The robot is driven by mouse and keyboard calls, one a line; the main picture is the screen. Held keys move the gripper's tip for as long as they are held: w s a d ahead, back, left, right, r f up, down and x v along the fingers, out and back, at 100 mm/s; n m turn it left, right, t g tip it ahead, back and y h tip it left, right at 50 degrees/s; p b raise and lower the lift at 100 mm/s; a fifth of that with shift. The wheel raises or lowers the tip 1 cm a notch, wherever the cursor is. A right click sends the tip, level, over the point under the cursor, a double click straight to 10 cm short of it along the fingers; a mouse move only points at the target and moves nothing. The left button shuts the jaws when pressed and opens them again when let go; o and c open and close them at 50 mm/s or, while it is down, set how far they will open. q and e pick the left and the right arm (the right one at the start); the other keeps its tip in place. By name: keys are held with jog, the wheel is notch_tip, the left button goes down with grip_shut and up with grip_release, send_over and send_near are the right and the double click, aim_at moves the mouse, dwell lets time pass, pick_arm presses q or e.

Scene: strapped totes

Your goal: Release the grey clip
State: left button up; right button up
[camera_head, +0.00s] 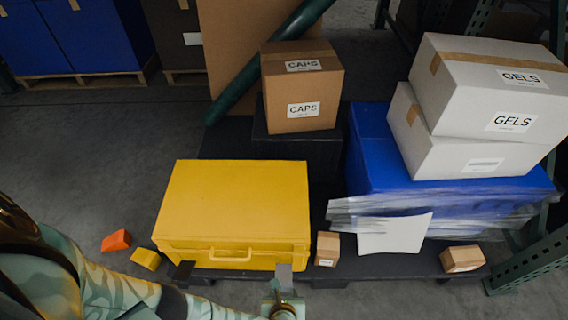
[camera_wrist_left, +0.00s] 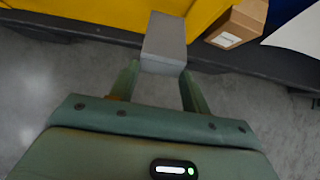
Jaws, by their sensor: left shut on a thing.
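The grey clip (camera_head: 284,272) is at the front right of the yellow case (camera_head: 235,200), close to its lower front edge. In the left wrist view the clip (camera_wrist_left: 165,40) is a plain grey block between my fingertips. My left gripper (camera_head: 283,291) is shut on it, with the fingers (camera_wrist_left: 160,73) on either side of its near end. A dark clip (camera_head: 182,272) is at the case's front left. The case's lid is down and its handle (camera_head: 230,256) faces me. Whether the grey clip is still fastened cannot be told. My right gripper is not in view.
Small cartons (camera_head: 327,249) (camera_head: 462,259) lie on the dark pallet edge right of the case. A blue tote (camera_head: 375,150) in loose film carries white GELS boxes (camera_head: 490,85). A CAPS carton (camera_head: 300,90) stands behind. Orange (camera_head: 116,241) and yellow (camera_head: 146,258) blocks lie left.

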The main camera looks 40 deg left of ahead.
pick_arm(q)
jog(key=shift+s+d+f, duration=0.2)
jog(key=shift+s+f, duration=0.25)
jog(key=shift+s, duration=0.05)
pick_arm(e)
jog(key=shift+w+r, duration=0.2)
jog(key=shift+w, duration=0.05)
pick_arm(q)
jog(key=o, duration=1.2)
jog(key=shift+o, duration=0.9)
jog(key=shift+w, duration=0.1)
jog(key=shift+w+r, duration=0.1)
jog(key=p+v, duration=1)
jog(key=v, duration=0.6)
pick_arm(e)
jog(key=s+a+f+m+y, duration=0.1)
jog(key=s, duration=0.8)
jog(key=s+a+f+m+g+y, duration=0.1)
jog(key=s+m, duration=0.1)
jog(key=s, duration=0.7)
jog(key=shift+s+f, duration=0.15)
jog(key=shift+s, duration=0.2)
